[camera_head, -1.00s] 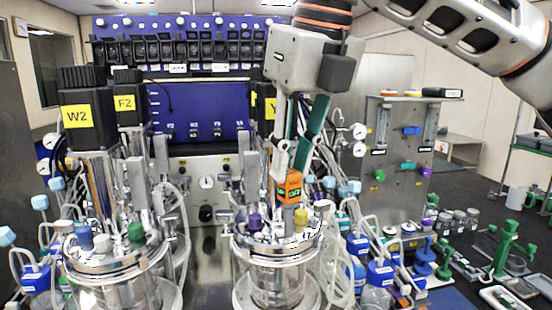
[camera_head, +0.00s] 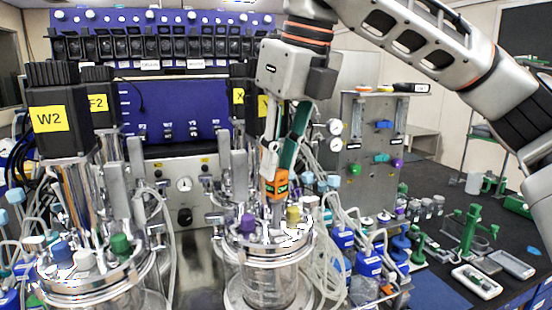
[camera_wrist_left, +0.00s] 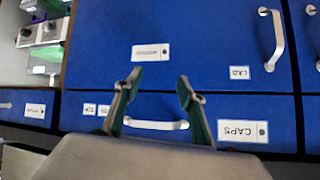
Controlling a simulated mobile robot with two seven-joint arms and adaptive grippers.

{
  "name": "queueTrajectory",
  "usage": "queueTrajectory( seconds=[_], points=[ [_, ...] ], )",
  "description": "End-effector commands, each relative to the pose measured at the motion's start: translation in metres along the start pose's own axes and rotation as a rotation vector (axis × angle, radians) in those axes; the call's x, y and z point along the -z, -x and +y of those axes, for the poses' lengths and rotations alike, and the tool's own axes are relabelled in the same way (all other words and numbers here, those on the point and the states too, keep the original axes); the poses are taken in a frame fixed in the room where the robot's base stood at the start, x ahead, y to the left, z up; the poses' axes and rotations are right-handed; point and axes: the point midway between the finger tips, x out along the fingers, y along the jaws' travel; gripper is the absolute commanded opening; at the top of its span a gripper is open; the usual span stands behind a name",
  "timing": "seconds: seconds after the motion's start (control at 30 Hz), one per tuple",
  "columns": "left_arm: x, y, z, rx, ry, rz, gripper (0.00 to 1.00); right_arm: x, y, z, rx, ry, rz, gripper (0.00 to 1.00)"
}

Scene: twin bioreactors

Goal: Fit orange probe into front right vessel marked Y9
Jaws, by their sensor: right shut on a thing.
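The yellow label (camera_head: 263,106) behind the gripper is mostly covered; only a Y-like letter shows. My left gripper (camera_wrist_left: 158,80) is open and empty in the left wrist view, in front of blue drawers.
A purple cap (camera_head: 247,224) and a yellow cap (camera_head: 293,215) stand on the lid close to the probe. The W2 vessel (camera_head: 100,290) stands to the left. Tubes and blue-capped bottles (camera_head: 366,264) crowd the right side.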

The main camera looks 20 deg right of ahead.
Motion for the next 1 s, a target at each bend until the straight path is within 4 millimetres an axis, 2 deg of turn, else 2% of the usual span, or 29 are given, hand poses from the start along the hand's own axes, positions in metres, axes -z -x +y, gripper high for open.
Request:
queueTrajectory(
  seconds=[0.2,0.6,0.63,0.7,1.0],
  points=[
    [0.002,0.0,0.006,-0.004,0.012,0.002,0.4,0.001,-0.003,0.0,0.0,0.0,-0.001,0.0],
    [0.0,0.0,0.0,0.001,0.001,0.0,0.4,0.004,-0.012,0.001,-0.001,0.0,0.003,0.0],
    [0.0,0.0,-0.001,0.001,-0.001,0.0,0.4,0.004,-0.013,0.001,-0.001,0.0,0.004,0.24],
    [-0.001,0.0,-0.002,0.002,-0.004,-0.001,0.4,0.005,-0.014,0.001,-0.002,0.001,0.006,0.36],
    [-0.001,0.0,-0.003,0.002,-0.007,-0.001,0.4,0.006,-0.016,0.002,-0.003,0.002,0.013,0.36]
  ],
)
